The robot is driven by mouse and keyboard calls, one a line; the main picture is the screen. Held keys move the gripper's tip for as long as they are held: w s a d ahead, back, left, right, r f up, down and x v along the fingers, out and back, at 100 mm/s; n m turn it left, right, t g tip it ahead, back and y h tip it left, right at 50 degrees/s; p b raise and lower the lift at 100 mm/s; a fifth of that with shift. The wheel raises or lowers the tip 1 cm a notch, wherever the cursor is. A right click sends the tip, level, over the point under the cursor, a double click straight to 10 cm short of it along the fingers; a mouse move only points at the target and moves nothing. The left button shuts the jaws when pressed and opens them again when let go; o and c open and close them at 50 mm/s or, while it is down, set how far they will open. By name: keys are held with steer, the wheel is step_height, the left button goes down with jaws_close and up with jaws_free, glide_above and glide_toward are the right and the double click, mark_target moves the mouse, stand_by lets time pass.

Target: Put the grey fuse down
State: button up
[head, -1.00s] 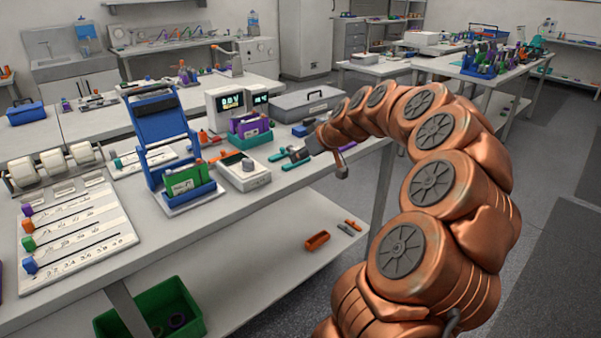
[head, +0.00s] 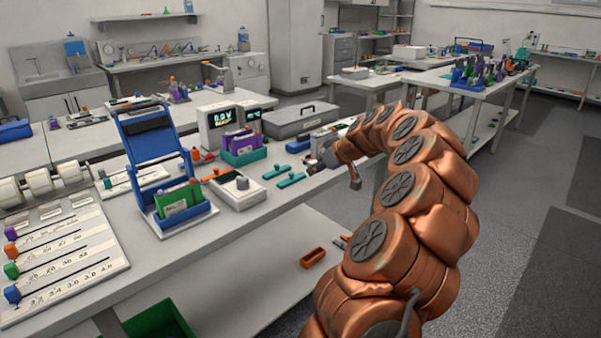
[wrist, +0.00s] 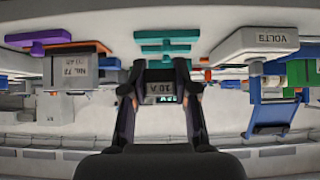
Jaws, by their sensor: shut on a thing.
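The grey fuse (wrist: 158,87), a small dark grey block marked "10 A", sits between my fingertips in the wrist view. My gripper (wrist: 161,93) is shut on it, one finger on each side. In the head view my gripper (head: 316,158) is over the right end of the near bench (head: 245,215), just right of the teal bars (head: 291,180). The fuse is too small to make out there. Whether it touches the bench cannot be told.
A grey case (head: 293,122) lies behind my gripper. The white meter with a knob (head: 237,190), the purple cards in a teal holder (head: 244,147) and the blue stand (head: 152,150) are to the left. An orange tray (head: 313,258) is on the shelf below.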

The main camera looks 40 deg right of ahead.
mark_target(305, 161)
steer(key=w, duration=0.3)
steer(key=w+p, duration=0.1)
steer(key=w, duration=0.1)
steer(key=shift+w+a+f, duration=0.2)
steer(key=shift+w+a, duration=0.15)
steer(key=shift+a, duration=0.05)
steer(key=shift+f+p, duration=0.4)
steer(key=shift+f, duration=1.45)
steer(key=shift+f+b, duration=0.5)
steer(key=shift+b, duration=0.3)
steer(key=o, duration=0.9)
steer(key=shift+r, duration=0.1)
steer(key=shift+c, duration=0.2)
steer(key=shift+r+p, duration=0.7)
steer(key=shift+p, duration=0.25)
steer(key=b+v, duration=0.2)
steer(key=v, duration=0.9)
steer(key=shift+s+b, duration=0.35)
steer(key=shift+s, duration=0.05)
